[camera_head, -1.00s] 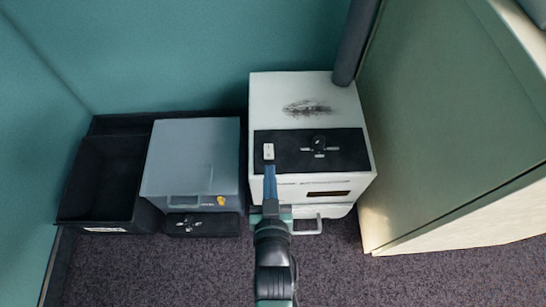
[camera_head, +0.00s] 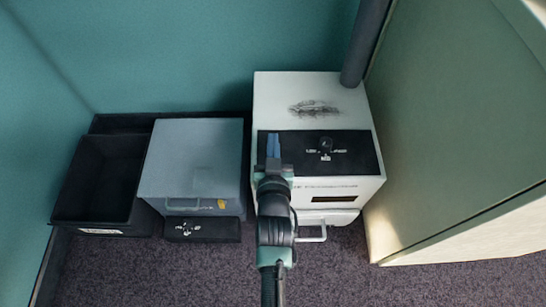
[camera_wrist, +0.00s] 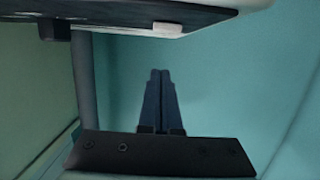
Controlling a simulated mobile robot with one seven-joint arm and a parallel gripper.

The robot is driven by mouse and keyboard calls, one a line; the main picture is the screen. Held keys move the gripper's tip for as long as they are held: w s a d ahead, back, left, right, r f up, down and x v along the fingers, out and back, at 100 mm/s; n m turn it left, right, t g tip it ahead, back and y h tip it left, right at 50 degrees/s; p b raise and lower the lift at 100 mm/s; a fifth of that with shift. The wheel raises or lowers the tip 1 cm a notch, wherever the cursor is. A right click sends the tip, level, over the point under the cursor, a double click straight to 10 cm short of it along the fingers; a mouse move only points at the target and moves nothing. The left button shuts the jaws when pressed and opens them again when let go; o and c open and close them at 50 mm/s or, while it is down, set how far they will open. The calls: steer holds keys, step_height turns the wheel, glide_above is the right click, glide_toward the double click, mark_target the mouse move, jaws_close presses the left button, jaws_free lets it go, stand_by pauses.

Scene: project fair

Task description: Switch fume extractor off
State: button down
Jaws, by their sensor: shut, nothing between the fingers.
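The fume extractor (camera_head: 300,92) is a white box with a dark smudge on top and a black control panel (camera_head: 365,150). A dark knob (camera_head: 325,146) sits on the panel in the head view and also shows in the wrist view (camera_wrist: 55,29). A small white rocker switch (camera_wrist: 168,28) shows at the panel's edge in the wrist view; my gripper hides it in the head view. My gripper (camera_head: 273,146) is shut and empty, its fingers over the panel's left end. In the wrist view the blue fingers (camera_wrist: 160,74) appear apart from the switch. The switch's position is unclear.
A grey-blue box (camera_head: 190,160) stands close on the left, with a black open bin (camera_head: 100,180) beyond it. A dark hose (camera_head: 366,40) rises behind the extractor. A green cabinet (camera_head: 450,130) stands on the right. Carpet (camera_head: 180,275) is clear in front.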

step_height(320, 180, down, 3)
steer(key=shift+s+f+b, duration=0.1)
steer(key=shift+f+b, duration=0.1)
steer(key=shift+b, duration=0.35)
steer(key=shift+r+p, duration=0.15)
steer(key=shift+p, duration=0.25)
steer(key=shift+g+p, duration=0.3)
steer(key=shift+p, duration=0.3)
steer(key=shift+p, duration=0.65)
steer(key=shift+f+b, duration=0.35)
steer(key=shift+b, duration=0.2)
steer(key=shift+w+r, duration=0.3)
steer(key=shift+w, duration=0.5)
